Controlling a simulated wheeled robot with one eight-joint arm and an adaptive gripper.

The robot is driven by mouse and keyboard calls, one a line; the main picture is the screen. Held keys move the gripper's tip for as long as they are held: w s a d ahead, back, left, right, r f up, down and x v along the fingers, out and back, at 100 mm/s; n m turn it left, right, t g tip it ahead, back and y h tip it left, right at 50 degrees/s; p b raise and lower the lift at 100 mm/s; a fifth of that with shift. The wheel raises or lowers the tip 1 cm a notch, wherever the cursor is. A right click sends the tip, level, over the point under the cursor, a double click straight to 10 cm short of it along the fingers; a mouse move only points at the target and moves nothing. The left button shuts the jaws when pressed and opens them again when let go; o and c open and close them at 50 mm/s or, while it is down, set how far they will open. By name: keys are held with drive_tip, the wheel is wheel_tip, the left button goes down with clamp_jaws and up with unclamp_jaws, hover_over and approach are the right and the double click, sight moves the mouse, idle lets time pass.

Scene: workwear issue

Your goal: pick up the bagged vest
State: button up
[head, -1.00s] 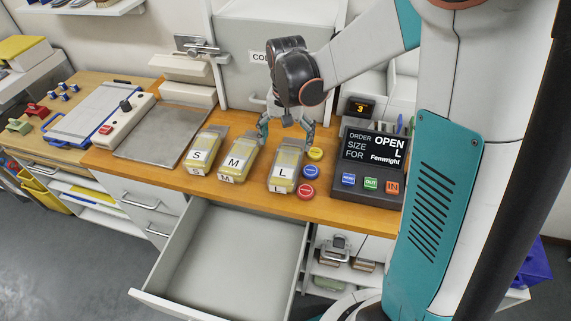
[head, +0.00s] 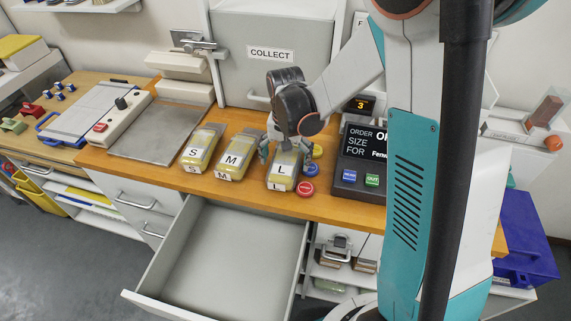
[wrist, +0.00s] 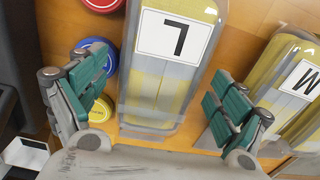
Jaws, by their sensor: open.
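Three clear-bagged yellow vests lie in a row on the wooden counter, marked S (head: 201,150), M (head: 234,158) and L (head: 283,168). The order screen (head: 366,146) shows size L, partly hidden by my arm. My gripper (head: 286,153) is over the back part of the L bag. In the wrist view my gripper (wrist: 160,90) is open, with one finger on each side of the L bag (wrist: 163,85) and visible space between them and the bag. The M bag (wrist: 300,85) is just beyond the right finger. I cannot tell the fingertips' height above the counter.
Red (head: 305,188), blue (head: 312,170) and yellow buttons sit right of the L bag, close to the left finger in the wrist view. An open empty drawer (head: 235,250) juts out below the counter. A grey COLLECT cabinet (head: 270,75) stands behind.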

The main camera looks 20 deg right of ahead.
sight(285, 158)
drive_tip(key=c, duration=1.2)
wheel_tip(285, 158, up, 20)
drive_tip(key=p, duration=0.5)
drive_tip(key=shift+p, duration=0.35)
